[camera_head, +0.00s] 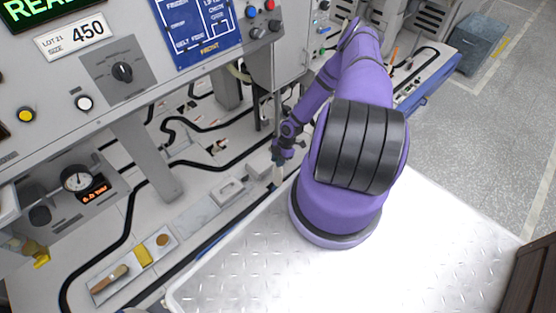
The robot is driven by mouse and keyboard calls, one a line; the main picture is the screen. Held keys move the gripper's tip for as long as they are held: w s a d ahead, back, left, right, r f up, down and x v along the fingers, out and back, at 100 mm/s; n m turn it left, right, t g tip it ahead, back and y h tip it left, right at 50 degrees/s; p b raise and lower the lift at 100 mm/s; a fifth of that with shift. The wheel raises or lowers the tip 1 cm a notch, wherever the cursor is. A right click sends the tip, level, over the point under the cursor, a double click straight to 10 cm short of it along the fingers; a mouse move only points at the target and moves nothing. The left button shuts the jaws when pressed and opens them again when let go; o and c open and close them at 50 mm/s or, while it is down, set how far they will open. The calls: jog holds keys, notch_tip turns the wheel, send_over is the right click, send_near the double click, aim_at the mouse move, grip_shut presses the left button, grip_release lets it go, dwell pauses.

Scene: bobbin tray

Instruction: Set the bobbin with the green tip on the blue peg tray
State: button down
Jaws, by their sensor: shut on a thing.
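My gripper (279,158) is at the end of the purple arm, pointing down over the machine's grey deck, near the front edge. It is shut on a slim pale bobbin (278,174), which hangs below the fingers roughly upright. The bobbin is too small in this view to make out a green tip. I cannot tell whether its lower end touches the deck. Blue edging (413,101) shows at the far right behind my arm, with small objects beside it; I cannot tell whether this is the blue peg tray. My arm hides part of the deck there.
A black cable (130,215) winds across the deck. A shallow tray (107,293) with a wooden-handled tool and a yellow block lies at lower left. A light grey block (228,190) lies left of my gripper. The control panel (150,50) overhangs the deck. A grey bin (478,45) stands at upper right.

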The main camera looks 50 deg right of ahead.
jog(key=shift+f, duration=0.25)
jog(key=c, duration=1.2)
grip_release()
jog(key=shift+v, duration=5.55)
